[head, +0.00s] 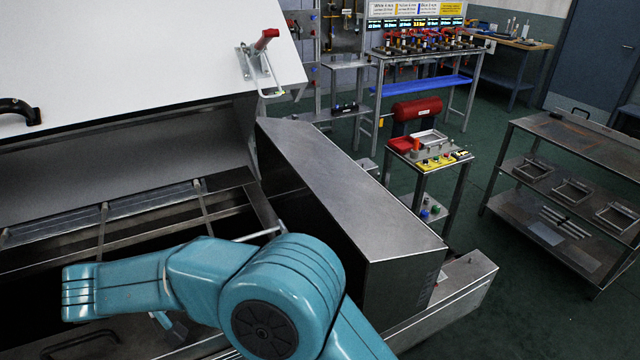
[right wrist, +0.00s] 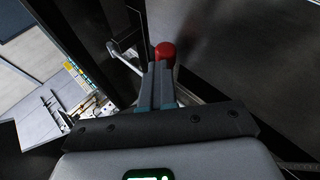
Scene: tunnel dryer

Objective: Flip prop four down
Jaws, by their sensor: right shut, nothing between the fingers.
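A red-handled metal fitting (head: 262,66) is on the white raised panel in the head view, its red grip tilted up. I cannot read a number on it. In the right wrist view, my right gripper (right wrist: 157,84) has its two grey fingers together and empty. A red knob (right wrist: 165,52) shows just past the fingertips; whether they touch it I cannot tell. A pale bent rod (right wrist: 124,58) is to the left of the fingers. I cannot tell which of these is prop four. My left gripper is not in view.
The white panel (head: 110,60) stands raised over an open dark bay with metal bars (head: 103,230). A steel housing (head: 335,185) adjoins it.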

